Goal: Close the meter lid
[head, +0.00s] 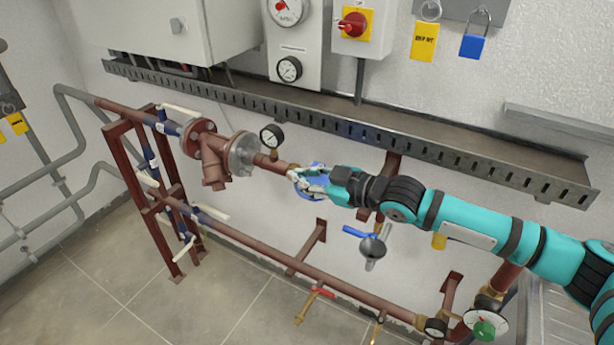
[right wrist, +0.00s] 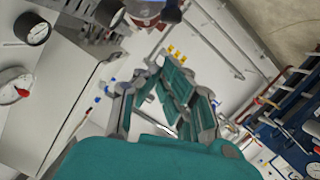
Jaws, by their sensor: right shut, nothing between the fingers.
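The meter (head: 312,192) shows as a blue round part on the upper copper-brown pipe in the head view, right of the small black gauge. My right gripper (head: 300,180) is in front of it and hides much of it. Whether the lid stands open or lies down, and whether the fingers touch it, I cannot tell. In the right wrist view the right gripper (right wrist: 163,82) has its fingers drawn together with nothing between them. My left gripper is in neither view.
A slotted metal cable tray (head: 340,122) runs along the wall above the pipe. A small gauge (head: 272,137) stands left of my gripper. A blue-handled valve (head: 372,246) sits below my forearm. The floor (head: 110,290) at the left front is clear.

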